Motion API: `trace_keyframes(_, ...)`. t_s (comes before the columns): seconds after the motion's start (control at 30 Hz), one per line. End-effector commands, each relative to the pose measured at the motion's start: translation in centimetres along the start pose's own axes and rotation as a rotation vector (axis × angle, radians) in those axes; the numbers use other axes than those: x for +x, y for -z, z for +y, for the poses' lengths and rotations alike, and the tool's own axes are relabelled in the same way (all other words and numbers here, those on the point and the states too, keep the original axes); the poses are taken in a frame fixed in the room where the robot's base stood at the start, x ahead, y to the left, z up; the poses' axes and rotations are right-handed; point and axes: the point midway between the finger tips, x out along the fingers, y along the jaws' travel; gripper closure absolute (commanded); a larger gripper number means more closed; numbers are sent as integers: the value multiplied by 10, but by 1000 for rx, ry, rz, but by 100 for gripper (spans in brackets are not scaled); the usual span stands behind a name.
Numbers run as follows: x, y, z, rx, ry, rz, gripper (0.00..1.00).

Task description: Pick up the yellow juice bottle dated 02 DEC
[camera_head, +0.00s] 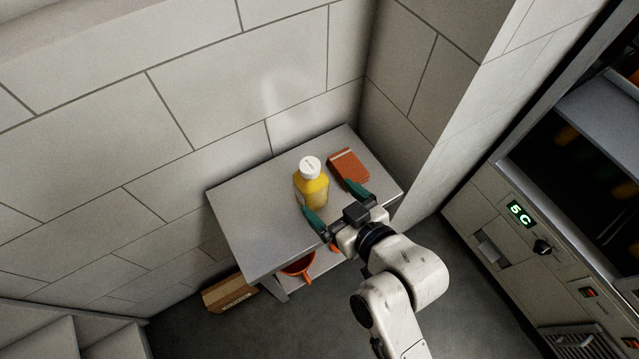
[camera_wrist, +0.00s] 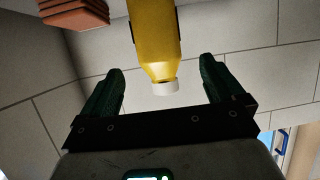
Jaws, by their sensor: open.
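A yellow juice bottle (camera_head: 312,190) with a white cap stands upright on a small grey table (camera_head: 250,215). I cannot read a date on it in either view. My gripper (camera_head: 335,205) is open and empty, with its green fingers pointing toward the bottle from the front right. In the wrist view the bottle (camera_wrist: 154,38) shows upside down, with its cap between and just beyond the two fingertips of the gripper (camera_wrist: 160,78). The fingers do not appear to touch it.
An orange-brown block (camera_head: 348,169) lies on the table right of the bottle, close to one finger. Walls stand behind and right of the table. An orange pan (camera_head: 298,268) sits on the lower shelf. A cardboard box (camera_head: 229,294) lies on the floor. A cabinet (camera_head: 490,225) stands at right.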

Motion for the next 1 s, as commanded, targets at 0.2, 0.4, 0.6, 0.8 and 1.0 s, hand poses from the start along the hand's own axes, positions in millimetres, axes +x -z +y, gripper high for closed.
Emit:
trace_keyframes(0.2, 28, 0, 0, 1, 0, -1, 5)
trace_keyframes(0.4, 42, 1, 1, 0, 0, -2, 5)
trace_keyframes(0.6, 71, 1, 2, 0, 0, -3, 5)
trace_keyframes(0.8, 84, 1, 2, 1, -1, -2, 5)
trace_keyframes(1.0, 84, 0, 2, 1, -1, -2, 5)
